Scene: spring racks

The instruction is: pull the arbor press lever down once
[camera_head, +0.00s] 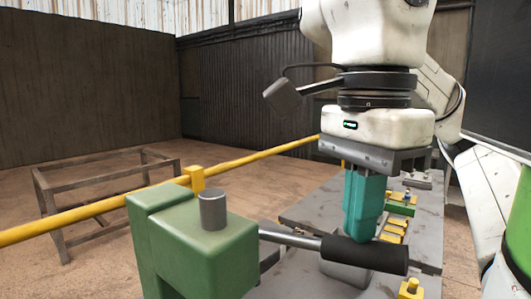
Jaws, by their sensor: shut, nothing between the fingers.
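The green arbor press (205,260) stands at the lower left of the centre, with a grey cylinder on its top. Its lever (292,238) sticks out to the right, close to level in the picture, and ends in a thick black grip (366,255). My gripper (361,230) points straight down with its teal fingers shut together and nothing held. The fingertips are right at the black grip, which hides their lowest part. I cannot tell whether they touch it or are just behind it.
A grey bench top (320,205) with yellow and green fixtures (395,228) lies behind and right of the lever. A yellow rail (90,208) crosses behind the press. An empty metal frame table (105,185) stands at the left on open floor.

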